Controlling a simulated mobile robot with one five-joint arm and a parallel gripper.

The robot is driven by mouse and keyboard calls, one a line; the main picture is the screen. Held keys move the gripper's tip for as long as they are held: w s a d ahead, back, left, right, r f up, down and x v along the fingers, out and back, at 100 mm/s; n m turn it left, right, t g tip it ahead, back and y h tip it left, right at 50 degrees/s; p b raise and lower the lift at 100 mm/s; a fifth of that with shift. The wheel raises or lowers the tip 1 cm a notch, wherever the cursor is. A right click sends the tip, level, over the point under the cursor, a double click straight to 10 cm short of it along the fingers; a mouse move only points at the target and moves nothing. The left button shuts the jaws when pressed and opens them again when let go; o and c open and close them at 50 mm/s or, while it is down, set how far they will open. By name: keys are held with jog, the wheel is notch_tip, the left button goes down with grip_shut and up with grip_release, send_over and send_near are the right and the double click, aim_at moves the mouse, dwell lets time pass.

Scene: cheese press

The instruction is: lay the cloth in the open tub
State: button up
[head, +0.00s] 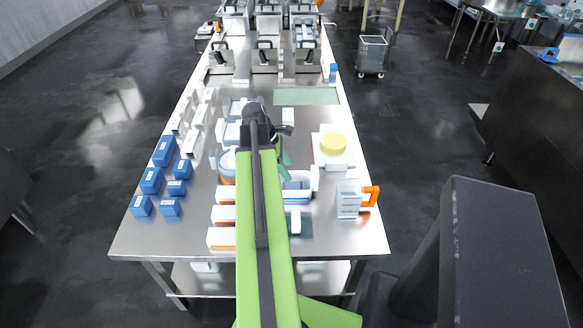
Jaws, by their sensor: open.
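My green arm reaches up the middle of the steel table. My gripper (287,129), small and dark at its far end, is open. A flat pale green sheet (307,96), which may be the cloth or a mat, lies on the table beyond it. A small green piece (286,158) shows beside my arm, partly hidden; I cannot tell what it is. A white and blue container (298,184) stands right of my arm and may be the open tub; its inside is not clear. I see nothing held in my gripper.
A yellow round (333,144) sits on a white block at the right. A grey container with an orange handle (349,200) stands near the right edge. Several blue boxes (164,151) line the left. Presses (264,50) stand at the back.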

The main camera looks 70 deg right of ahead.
jog(key=p+v, duration=0.3)
jog(key=v, duration=0.2)
jog(key=shift+w+r, duration=0.1)
jog(key=shift+r, duration=0.25)
jog(key=w+a+f+m+t, duration=0.1)
jog(key=w+a+m+t, duration=0.15)
jog(key=w+a, duration=2.1)
jog(key=w+a+m+t, duration=0.1)
jog(key=w+a, duration=0.2)
jog(key=a, duration=1.3)
jog(key=w+a+y, duration=0.1)
jog(key=w+a, duration=0.3)
jog(key=a, duration=1.2)
jog(key=shift+w+a+f+m+t+y, duration=0.2)
jog(key=shift+f+m+t+y, duration=0.15)
jog(key=shift+f, duration=0.1)
